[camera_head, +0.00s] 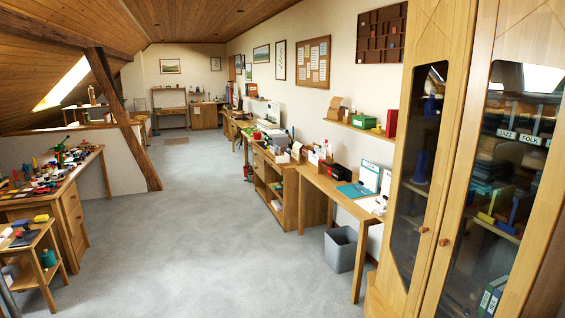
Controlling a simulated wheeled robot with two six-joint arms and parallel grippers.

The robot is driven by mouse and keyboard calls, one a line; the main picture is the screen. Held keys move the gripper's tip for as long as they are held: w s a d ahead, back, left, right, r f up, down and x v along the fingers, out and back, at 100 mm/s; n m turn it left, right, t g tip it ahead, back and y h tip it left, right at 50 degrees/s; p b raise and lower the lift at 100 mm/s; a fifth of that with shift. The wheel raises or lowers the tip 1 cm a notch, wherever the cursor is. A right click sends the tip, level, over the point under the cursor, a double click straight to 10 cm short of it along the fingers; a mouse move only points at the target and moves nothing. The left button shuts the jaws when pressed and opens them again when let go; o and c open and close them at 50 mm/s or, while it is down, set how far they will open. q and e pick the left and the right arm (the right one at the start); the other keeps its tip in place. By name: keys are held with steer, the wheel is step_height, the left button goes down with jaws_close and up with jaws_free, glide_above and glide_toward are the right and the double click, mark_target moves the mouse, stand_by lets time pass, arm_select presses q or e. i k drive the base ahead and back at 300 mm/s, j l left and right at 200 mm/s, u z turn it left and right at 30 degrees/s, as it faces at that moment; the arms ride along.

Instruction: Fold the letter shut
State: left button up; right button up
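Neither of my grippers is in view. I cannot make out a letter for certain. White sheets or cards (369,175) stand upright at the back of the narrow wooden desk (322,181) along the right wall. A flat teal item (355,191) lies on that desk in front of them. At this distance I cannot tell whether any of these is the letter, or whether it is folded.
A tall glass-doored cabinet (435,239) fills the right side. A grey bin (341,249) stands under the desk. A cluttered workbench (72,188) and a small side table (35,240) stand left. A slanted timber post (122,119) rises beyond. The grey floor (200,240) between is clear.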

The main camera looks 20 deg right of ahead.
mark_target(280, 159)
steer(key=i+l+z, duration=0.35)
steer(key=i, duration=0.35)
steer(key=i+z, duration=0.35)
steer(key=i, duration=4.15)
steer(key=i+l+u, duration=0.1)
steer(key=i, duration=0.5)
steer(key=i+l, duration=0.15)
steer(key=i, duration=0.45)
steer(key=i+l+u, duration=0.15)
steer(key=i, duration=0.45)
